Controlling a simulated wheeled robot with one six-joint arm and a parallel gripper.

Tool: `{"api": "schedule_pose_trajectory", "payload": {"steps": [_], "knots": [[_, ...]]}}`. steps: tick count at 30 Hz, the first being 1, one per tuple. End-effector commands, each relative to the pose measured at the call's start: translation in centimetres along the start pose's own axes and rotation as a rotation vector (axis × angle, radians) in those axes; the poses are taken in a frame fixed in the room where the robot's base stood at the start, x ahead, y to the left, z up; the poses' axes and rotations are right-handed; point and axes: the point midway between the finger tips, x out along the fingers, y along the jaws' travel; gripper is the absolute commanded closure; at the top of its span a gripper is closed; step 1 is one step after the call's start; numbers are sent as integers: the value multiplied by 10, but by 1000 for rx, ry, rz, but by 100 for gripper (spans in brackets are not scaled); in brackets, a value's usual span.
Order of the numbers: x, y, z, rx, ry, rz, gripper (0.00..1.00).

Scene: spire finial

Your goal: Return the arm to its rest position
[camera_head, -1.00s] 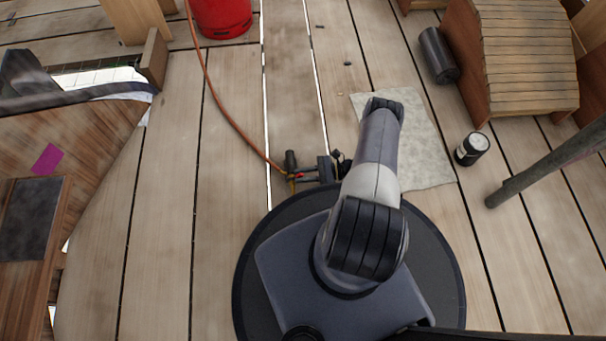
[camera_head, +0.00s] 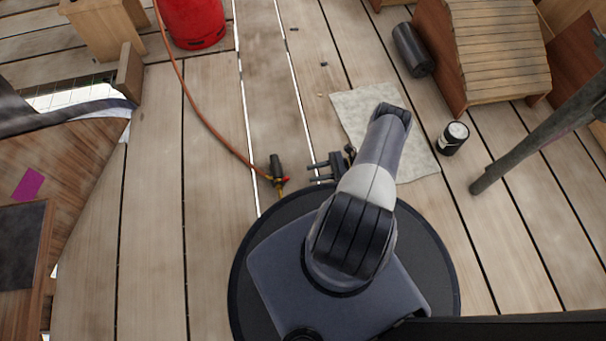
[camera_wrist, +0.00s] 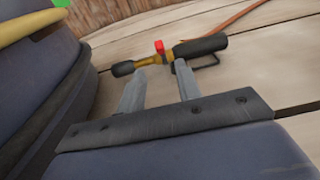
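My arm is folded low above my round base in the head view. My gripper (camera_head: 314,172) points left near the rim of the base, just above the deck as far as I can tell. Its two fingers are apart with nothing between them. In the wrist view the fingers (camera_wrist: 160,72) also stand apart. A gas torch (camera_head: 277,172) with a black handle, a brass neck and a red knob lies just left of the fingertips. In the wrist view the torch (camera_wrist: 200,47) lies on the boards beyond the fingertips.
An orange hose (camera_head: 201,116) runs from the torch toward a red gas cylinder (camera_head: 194,22). A grey cloth (camera_head: 350,108), a small black can (camera_head: 453,138), a dark roll (camera_head: 412,50) and a shingled wooden piece (camera_head: 498,50) are right. A dark pole (camera_head: 540,138) slants in. Left deck boards are clear.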

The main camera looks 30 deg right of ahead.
Motion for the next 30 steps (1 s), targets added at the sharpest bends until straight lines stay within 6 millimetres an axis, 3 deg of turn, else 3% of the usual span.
{"api": "schedule_pose_trajectory", "payload": {"steps": [6, 17, 20, 30], "knots": [[-11, 0, 0, 0, -1, 1, 67], [-6, 0, 0, 1, -1, 2, 67], [5, 0, 1, 1, -1, 3, 67], [67, 1, 0, 2, -2, 5, 67]]}}
